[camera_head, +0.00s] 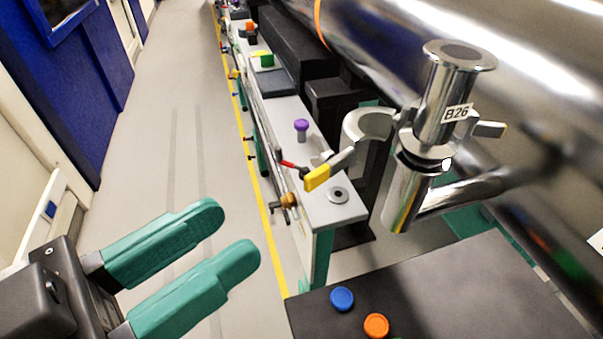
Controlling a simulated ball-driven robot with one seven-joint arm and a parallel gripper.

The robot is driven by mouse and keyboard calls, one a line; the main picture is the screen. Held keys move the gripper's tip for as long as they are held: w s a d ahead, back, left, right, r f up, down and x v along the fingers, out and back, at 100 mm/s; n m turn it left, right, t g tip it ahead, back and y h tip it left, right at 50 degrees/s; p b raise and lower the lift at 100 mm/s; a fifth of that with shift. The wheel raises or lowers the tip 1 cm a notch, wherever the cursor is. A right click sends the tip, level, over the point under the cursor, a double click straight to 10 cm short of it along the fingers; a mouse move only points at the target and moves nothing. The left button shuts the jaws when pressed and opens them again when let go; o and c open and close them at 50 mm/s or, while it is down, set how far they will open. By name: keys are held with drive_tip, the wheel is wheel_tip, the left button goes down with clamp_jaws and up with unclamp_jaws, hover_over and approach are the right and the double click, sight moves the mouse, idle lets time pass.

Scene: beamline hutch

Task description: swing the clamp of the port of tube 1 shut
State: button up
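A shiny metal port (440,110) labelled B26 stands on a side branch of the large steel tube (400,45) at the right. Its clamp (368,125) hangs open: one curved jaw is swung out to the left of the port. An arm with a yellow tip (318,178) reaches down and left from the clamp. A metal tab (489,129) sticks out on the port's right side. A dark gap shows around the port's joint. My gripper (231,238) is at the lower left, its two green fingers apart and empty, well away from the clamp.
A dark tabletop (450,290) in front carries blue (342,298) and orange (376,325) caps. The aisle floor (185,130) at left is clear.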

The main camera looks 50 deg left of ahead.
sight(305, 182)
drive_tip(key=w, duration=0.2)
drive_tip(key=w+p, duration=0.1)
drive_tip(key=w, duration=0.5)
drive_tip(key=shift+w+a+p, duration=0.25)
drive_tip(key=shift+p, duration=0.15)
drive_tip(key=shift+c, duration=0.2)
clamp_jaws()
idle(0.7)
